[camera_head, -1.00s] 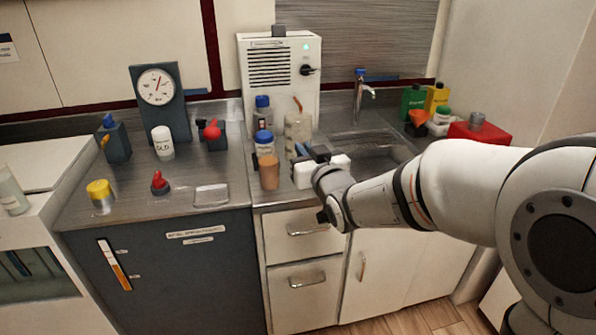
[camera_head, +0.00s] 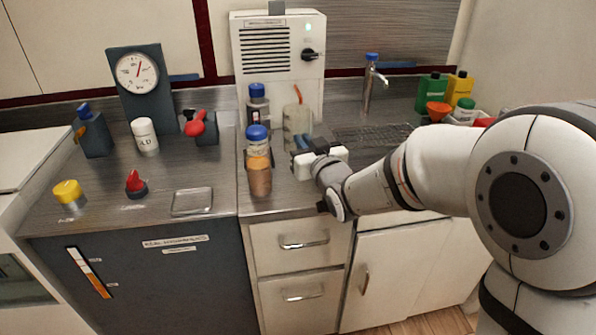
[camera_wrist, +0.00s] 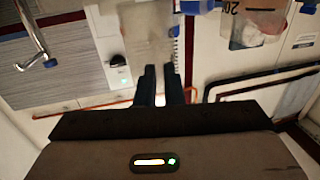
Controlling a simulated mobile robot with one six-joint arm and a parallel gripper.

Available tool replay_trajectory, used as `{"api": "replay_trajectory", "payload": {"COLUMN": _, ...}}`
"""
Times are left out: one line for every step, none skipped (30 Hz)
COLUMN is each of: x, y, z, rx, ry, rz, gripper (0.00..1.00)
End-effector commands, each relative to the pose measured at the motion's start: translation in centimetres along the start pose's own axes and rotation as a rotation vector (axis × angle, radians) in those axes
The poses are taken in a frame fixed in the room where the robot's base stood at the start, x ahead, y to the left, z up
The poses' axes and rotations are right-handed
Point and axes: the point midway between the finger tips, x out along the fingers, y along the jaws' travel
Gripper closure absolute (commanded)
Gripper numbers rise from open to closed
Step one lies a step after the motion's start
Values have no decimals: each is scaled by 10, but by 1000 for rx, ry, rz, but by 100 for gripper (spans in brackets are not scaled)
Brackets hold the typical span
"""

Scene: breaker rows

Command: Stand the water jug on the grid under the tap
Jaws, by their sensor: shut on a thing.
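The water jug (camera_head: 297,120) is a pale, see-through vessel at the counter's middle, in front of the white cabinet. It looks upright. My gripper (camera_head: 303,143) is at its near side, with dark fingers shut on it. In the wrist view the fingers (camera_wrist: 163,70) meet the pale jug (camera_wrist: 148,42). The exact grip spot is unclear, and the gripper partly hides the jug's lower part. The tap (camera_head: 372,82), metal with a blue top, stands to the right and farther back. The dark grid (camera_head: 375,133) lies below it, partly behind my arm.
Bottles with blue caps (camera_head: 257,134) stand close left of the jug, a brown container (camera_head: 260,178) in front. The white cabinet (camera_head: 279,85) rises behind. Green and yellow bottles (camera_head: 432,93) and an orange funnel (camera_head: 438,108) stand right of the grid.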

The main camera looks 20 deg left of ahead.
Motion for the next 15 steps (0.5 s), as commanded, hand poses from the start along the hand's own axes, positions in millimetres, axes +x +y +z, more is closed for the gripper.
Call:
{"api": "replay_trajectory", "payload": {"x": 0, "y": -1, "z": 12, "rx": 1, "ry": -3, "rz": -3, "gripper": 100}}
{"api": "replay_trajectory", "payload": {"x": 0, "y": -2, "z": 18, "rx": 0, "ry": -4, "rz": -3, "gripper": 100}}
{"api": "replay_trajectory", "payload": {"x": 0, "y": -3, "z": 24, "rx": 0, "ry": -2, "rz": -5, "gripper": 100}}
{"api": "replay_trajectory", "payload": {"x": 0, "y": -3, "z": 28, "rx": -1, "ry": -3, "rz": -5, "gripper": 100}}
{"api": "replay_trajectory", "payload": {"x": 0, "y": -3, "z": 31, "rx": -1, "ry": -3, "rz": -6, "gripper": 100}}
{"api": "replay_trajectory", "payload": {"x": 0, "y": -4, "z": 34, "rx": -1, "ry": -1, "rz": -7, "gripper": 100}}
{"api": "replay_trajectory", "payload": {"x": 0, "y": -4, "z": 36, "rx": -1, "ry": 0, "rz": -7, "gripper": 100}}
{"api": "replay_trajectory", "payload": {"x": 0, "y": -4, "z": 37, "rx": -1, "ry": 0, "rz": -7, "gripper": 100}}
{"api": "replay_trajectory", "payload": {"x": 0, "y": -4, "z": 40, "rx": -1, "ry": 0, "rz": -8, "gripper": 100}}
{"api": "replay_trajectory", "payload": {"x": 0, "y": -5, "z": 42, "rx": 0, "ry": 0, "rz": -8, "gripper": 100}}
{"api": "replay_trajectory", "payload": {"x": 0, "y": -5, "z": 46, "rx": 0, "ry": -1, "rz": -8, "gripper": 100}}
{"api": "replay_trajectory", "payload": {"x": 0, "y": -5, "z": 51, "rx": 0, "ry": -2, "rz": -8, "gripper": 100}}
{"api": "replay_trajectory", "payload": {"x": 0, "y": -5, "z": 56, "rx": 1, "ry": -3, "rz": -8, "gripper": 100}}
{"api": "replay_trajectory", "payload": {"x": 0, "y": -5, "z": 60, "rx": 1, "ry": -2, "rz": -8, "gripper": 100}}
{"api": "replay_trajectory", "payload": {"x": 0, "y": -5, "z": 67, "rx": 1, "ry": -3, "rz": -8, "gripper": 100}}
